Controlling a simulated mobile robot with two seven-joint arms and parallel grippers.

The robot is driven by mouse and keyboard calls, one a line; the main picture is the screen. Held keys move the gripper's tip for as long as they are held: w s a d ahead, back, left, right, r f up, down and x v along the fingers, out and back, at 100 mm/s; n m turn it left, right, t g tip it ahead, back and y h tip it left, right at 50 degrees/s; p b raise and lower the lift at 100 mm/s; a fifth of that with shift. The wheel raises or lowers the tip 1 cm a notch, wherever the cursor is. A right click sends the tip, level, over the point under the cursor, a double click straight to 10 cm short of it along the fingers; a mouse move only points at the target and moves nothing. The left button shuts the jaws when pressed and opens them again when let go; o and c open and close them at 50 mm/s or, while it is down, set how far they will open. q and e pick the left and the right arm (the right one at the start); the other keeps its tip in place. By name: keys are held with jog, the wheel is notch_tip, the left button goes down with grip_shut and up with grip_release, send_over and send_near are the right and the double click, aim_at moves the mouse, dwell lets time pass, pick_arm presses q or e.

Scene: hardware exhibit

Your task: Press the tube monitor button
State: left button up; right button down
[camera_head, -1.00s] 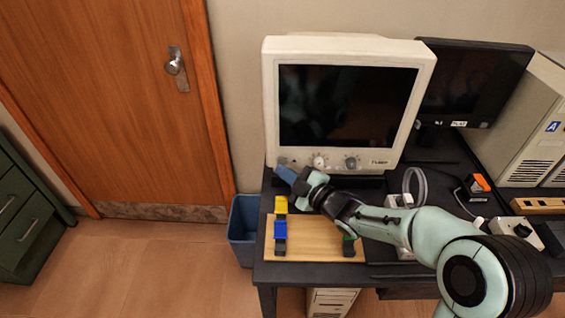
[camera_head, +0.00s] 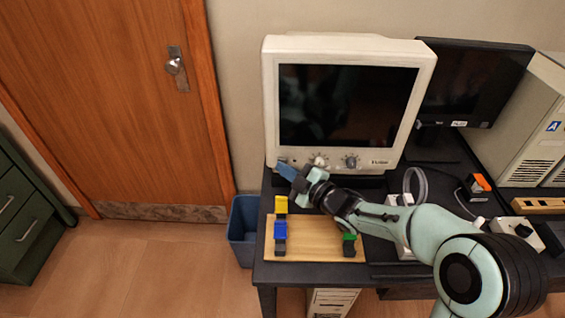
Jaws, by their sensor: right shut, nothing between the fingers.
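The tube monitor (camera_head: 344,50) is a bulky cream set with a dark screen, standing at the back of the black desk. Its lower front strip carries knobs (camera_head: 320,160) and a label. My right gripper (camera_head: 284,168) is shut and empty. Its blue fingertips are at the lower left corner of the monitor's front, left of the knobs. The fingers cover that corner, so the button is hidden or too small to make out. I cannot tell whether the fingertips touch the monitor. My left gripper is not in view.
A wooden board (camera_head: 320,248) with yellow, blue and green blocks lies below my right gripper. A flat black monitor (camera_head: 468,85) and a beige computer case (camera_head: 522,120) stand to the right. A blue bin (camera_head: 241,235) is left of the desk.

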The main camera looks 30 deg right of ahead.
jog(key=shift+w, duration=0.1)
dwell(0.3)
jog(key=shift+s+a+b, duration=0.25)
jog(key=shift+s+b, duration=0.15)
jog(key=shift+s, duration=0.1)
jog(key=s+a+b, duration=0.2)
jog(key=s+a, duration=0.1)
jog(key=s, duration=0.2)
jog(key=shift+f+b, duration=0.3)
dwell(0.6)
